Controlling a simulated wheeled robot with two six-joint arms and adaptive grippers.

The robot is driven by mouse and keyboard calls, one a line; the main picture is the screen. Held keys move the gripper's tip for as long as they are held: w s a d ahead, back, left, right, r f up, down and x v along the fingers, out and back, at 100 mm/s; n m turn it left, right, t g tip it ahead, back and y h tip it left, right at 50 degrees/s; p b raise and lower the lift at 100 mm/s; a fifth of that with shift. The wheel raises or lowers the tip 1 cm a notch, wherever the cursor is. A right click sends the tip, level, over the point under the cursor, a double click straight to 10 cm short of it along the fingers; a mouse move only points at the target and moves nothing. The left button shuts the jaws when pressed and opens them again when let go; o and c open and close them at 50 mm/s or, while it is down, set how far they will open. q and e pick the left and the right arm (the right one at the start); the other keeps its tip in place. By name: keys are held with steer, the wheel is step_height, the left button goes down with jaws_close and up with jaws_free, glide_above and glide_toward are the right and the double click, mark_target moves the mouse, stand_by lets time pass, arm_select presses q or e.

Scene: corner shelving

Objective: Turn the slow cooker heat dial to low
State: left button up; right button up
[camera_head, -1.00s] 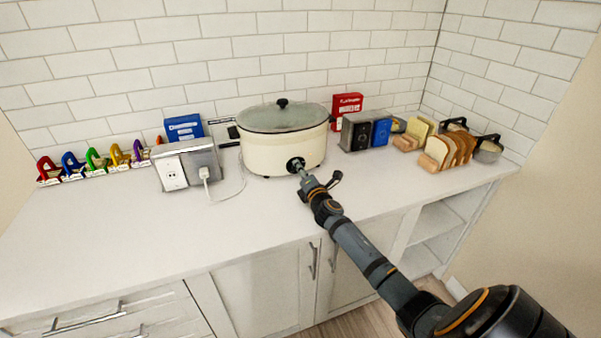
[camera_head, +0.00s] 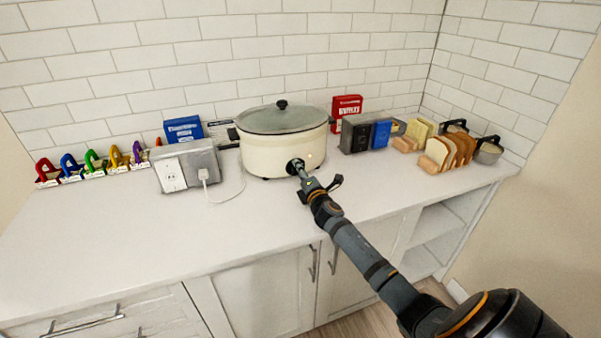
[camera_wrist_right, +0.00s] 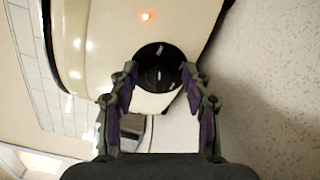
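The slow cooker (camera_head: 262,155) is a cream oval pot with a glass lid and black knob, standing on the white counter. Its black round heat dial (camera_wrist_right: 160,62) is on the front, with small white marks on its face. My right gripper (camera_head: 299,170) reaches the dial from the front and covers part of it in the head view. In the right wrist view, its fingertips (camera_wrist_right: 160,80) lie against both sides of the dial. An orange light (camera_wrist_right: 146,15) glows on the cooker body. The setting lettering cannot be read. My left gripper is not in view.
A grey outlet box (camera_head: 200,160) with a plugged-in white cord stands left of the cooker. Blue (camera_head: 183,130) and red (camera_head: 346,108) boxes stand behind. Bread slices in a holder (camera_head: 440,160) are at the right. The front of the counter (camera_head: 150,235) is clear.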

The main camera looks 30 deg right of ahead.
steer(key=v, duration=1.2)
stand_by(0.4)
